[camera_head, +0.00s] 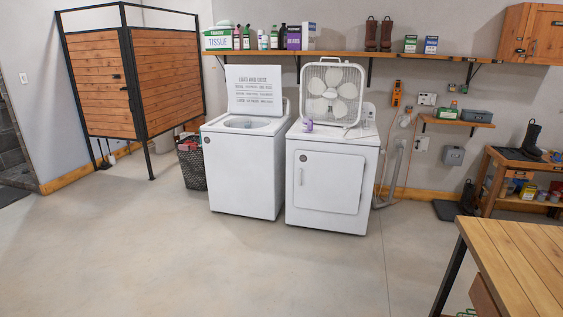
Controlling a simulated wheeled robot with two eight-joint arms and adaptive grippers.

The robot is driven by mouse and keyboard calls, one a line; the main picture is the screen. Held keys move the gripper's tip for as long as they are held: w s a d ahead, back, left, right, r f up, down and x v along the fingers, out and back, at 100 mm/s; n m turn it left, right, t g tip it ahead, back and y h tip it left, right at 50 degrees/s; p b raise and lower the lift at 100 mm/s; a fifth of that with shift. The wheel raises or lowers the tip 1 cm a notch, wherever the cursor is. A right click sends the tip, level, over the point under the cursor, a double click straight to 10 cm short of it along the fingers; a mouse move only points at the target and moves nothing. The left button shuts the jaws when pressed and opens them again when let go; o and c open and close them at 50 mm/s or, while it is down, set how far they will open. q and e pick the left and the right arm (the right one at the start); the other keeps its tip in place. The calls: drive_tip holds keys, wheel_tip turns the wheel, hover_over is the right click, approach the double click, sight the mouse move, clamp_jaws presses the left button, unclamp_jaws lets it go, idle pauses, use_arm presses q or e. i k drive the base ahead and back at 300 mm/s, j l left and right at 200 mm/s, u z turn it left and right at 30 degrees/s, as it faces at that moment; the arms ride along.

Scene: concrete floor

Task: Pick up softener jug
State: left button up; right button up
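Neither of my grippers is in view. No item can be read for certain as the softener jug from here. A small purple and white container (308,125) stands on top of the white dryer (325,185), in front of the box fan (331,92). Several bottles stand on the long wall shelf (345,54) above the machines, among them a dark jug (282,37) and a purple item (293,40). Their labels are too small to read.
The white washer (241,170) left of the dryer has its lid up. A dark basket (191,165) stands beside it. A wooden table (520,260) fills the lower right corner. The concrete floor (215,265) before the machines is clear.

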sight(308, 122)
drive_tip(key=i+l+z, duration=0.15)
drive_tip(key=i+z, duration=0.15)
drive_tip(key=i, duration=0.6)
drive_tip(key=i+z, duration=0.25)
drive_tip(key=i, duration=0.6)
drive_tip(key=i+u, duration=0.2)
drive_tip(key=i, duration=0.3)
drive_tip(key=i+l+u, duration=0.2)
drive_tip(key=i, duration=0.35)
drive_tip(key=i+l+u, duration=0.25)
drive_tip(key=i, duration=0.25)
drive_tip(key=i+l+u, duration=0.2)
drive_tip(key=i, duration=0.25)
drive_tip(key=i+l+u, duration=0.65)
drive_tip(key=l, duration=0.35)
drive_tip(key=i+j+z, duration=0.1)
drive_tip(key=z, duration=0.7)
drive_tip(key=i+j+z, duration=0.1)
drive_tip(key=z, duration=0.25)
drive_tip(key=j+z, duration=0.25)
drive_tip(key=z, duration=0.15)
